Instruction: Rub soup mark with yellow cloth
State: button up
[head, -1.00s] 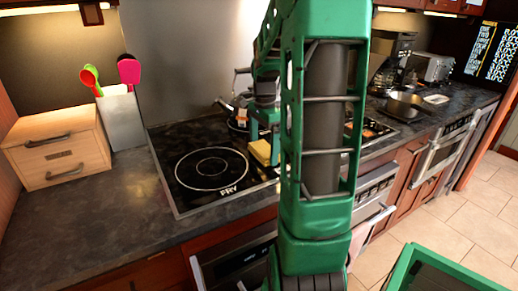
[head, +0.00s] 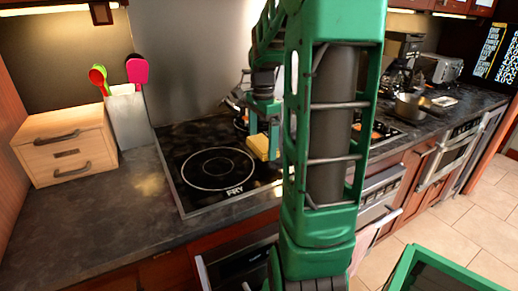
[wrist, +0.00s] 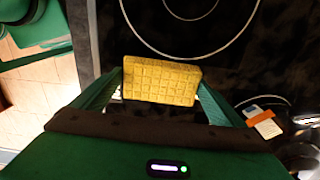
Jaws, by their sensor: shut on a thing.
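The yellow cloth (wrist: 161,82) is a thick, folded rectangular pad with a grid texture, gripped between the two fingers of my gripper (wrist: 161,88). In the head view the cloth (head: 260,147) is at the right side of the front burner ring, over the black cooktop (head: 185,145). My gripper (head: 265,128) is above it, partly hidden by my arm. I cannot tell whether the cloth touches the glass. I cannot make out a clear soup mark; the glass around the cloth looks dark and mottled, and part of the cooktop is hidden behind my arm.
A wooden drawer box (head: 66,145) and a white utensil holder (head: 128,118) stand left on the dark counter. A pan (head: 408,105) and a coffee maker (head: 402,60) are at the back right. In the wrist view, a white-and-orange object (wrist: 262,121) lies right of my gripper.

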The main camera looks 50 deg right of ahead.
jog(key=shift+r, duration=2.35)
jog(key=shift+s, duration=0.1)
